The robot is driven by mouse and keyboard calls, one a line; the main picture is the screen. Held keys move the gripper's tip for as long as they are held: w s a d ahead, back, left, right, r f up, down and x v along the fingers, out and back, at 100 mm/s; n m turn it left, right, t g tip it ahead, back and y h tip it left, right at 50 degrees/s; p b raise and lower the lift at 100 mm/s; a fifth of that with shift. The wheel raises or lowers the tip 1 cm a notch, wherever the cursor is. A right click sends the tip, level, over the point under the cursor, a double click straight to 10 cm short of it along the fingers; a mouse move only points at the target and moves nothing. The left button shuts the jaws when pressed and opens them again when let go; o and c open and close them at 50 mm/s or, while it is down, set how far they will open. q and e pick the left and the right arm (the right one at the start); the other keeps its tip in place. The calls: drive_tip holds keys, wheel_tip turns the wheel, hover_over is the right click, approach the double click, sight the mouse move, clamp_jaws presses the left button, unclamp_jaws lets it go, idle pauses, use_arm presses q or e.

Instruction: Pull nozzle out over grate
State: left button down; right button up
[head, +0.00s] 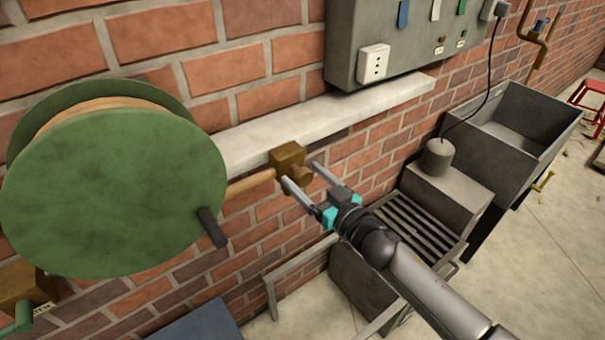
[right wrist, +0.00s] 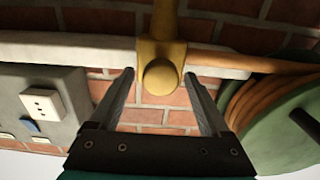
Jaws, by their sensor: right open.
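The nozzle (head: 290,163) is a brass, blocky fitting with a round knob, at the end of an orange hose (head: 250,184) from the green reel (head: 112,190). It sits in front of the brick wall, just below the pale ledge. My right gripper (head: 300,173) is open, its two fingertips around the nozzle's knob. In the right wrist view the nozzle (right wrist: 160,65) shows between the finger ends, with a gap on each side. The slatted grate (head: 428,236) lies over a grey basin at the lower right. My left gripper is out of view.
A grey panel (head: 400,40) with a white socket hangs above the ledge (head: 330,112). A pump-like block (head: 445,185) and a dark sink (head: 530,115) stand beyond the grate. A metal rail (head: 300,262) runs low before the wall. Open floor lies to the right.

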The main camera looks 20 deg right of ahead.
drive_tip(key=shift+w+a, duration=0.3)
drive_tip(key=shift+w, duration=0.35)
clamp_jaws()
idle(0.4)
idle(0.3)
